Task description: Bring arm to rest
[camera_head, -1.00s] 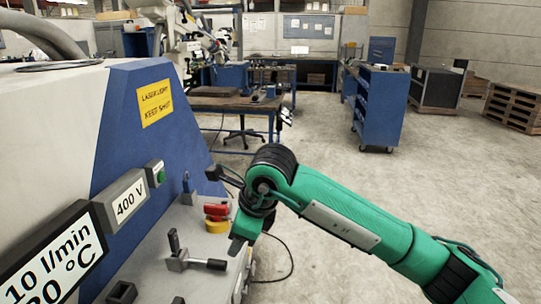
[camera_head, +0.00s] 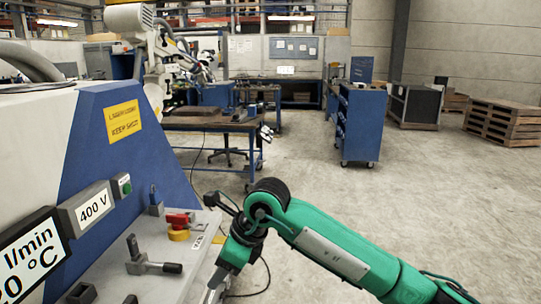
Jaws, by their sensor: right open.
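My right arm is green with a black elbow and comes in from the lower right. Its wrist bends down toward the bench, and my right gripper (camera_head: 213,291) is at the bottom edge, partly cut off. It is open, with nothing visible in it. It is at the bench's right edge, right of the black lever handle (camera_head: 151,262). A white jointed arm (camera_head: 157,62), possibly the microscope arm, stands in the background at upper left, far from my gripper. My left gripper is out of view.
A grey bench (camera_head: 178,285) with a red and yellow knob (camera_head: 179,226) lies at lower left, beside a blue and white machine (camera_head: 92,150). A blue cabinet (camera_head: 360,125), a workbench (camera_head: 210,121) and pallets (camera_head: 503,122) stand farther back. The concrete floor at right is clear.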

